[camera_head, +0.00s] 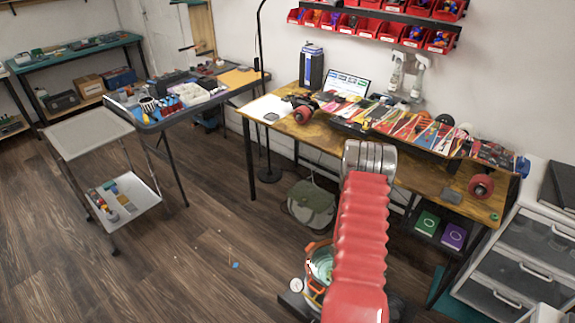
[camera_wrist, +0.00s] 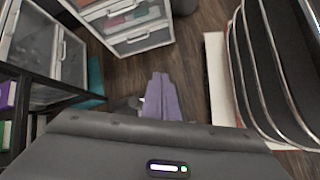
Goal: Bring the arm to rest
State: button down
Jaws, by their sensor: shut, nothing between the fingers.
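My gripper (camera_wrist: 161,96) shows in the wrist view as two pale purple fingers pressed together, pointing down towards the wooden floor with nothing between them. A dark grey part of my wrist with a small lit indicator fills the bottom of that view. In the head view my arm, in a ribbed red sleeve, reaches up from the bottom right to a grey metal joint in front of the workbench (camera_head: 265,123). My gripper is hidden there.
White drawer units (camera_head: 520,240) stand at the right; drawers (camera_wrist: 135,28) also show in the wrist view. A grey-green bag (camera_head: 312,204) and orange-rimmed bucket (camera_head: 318,270) sit near my arm. A white cart (camera_head: 90,133) stands left. Floor (camera_head: 190,260) between is mostly clear.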

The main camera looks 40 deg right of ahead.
jog(key=w+a+r+t, duration=0.1)
jog(key=w+a+r, duration=0.4)
jog(key=r, duration=0.4)
jog(key=w+a+r+m+t, duration=0.1)
jog(key=w+a+r+t, duration=0.1)
jog(key=w+a+r, duration=0.5)
jog(key=w+a+r+t, duration=0.1)
jog(key=w+a+r, duration=0.2)
jog(key=r, duration=0.7)
jog(key=a+r+n+t+y, duration=0.2)
jog(key=a+r+t, duration=0.8)
jog(key=a+r, duration=1.4)
jog(key=shift+w+a+r+n, duration=0.15)
jog(key=shift+a+n, duration=0.3)
jog(key=shift+n, duration=0.25)
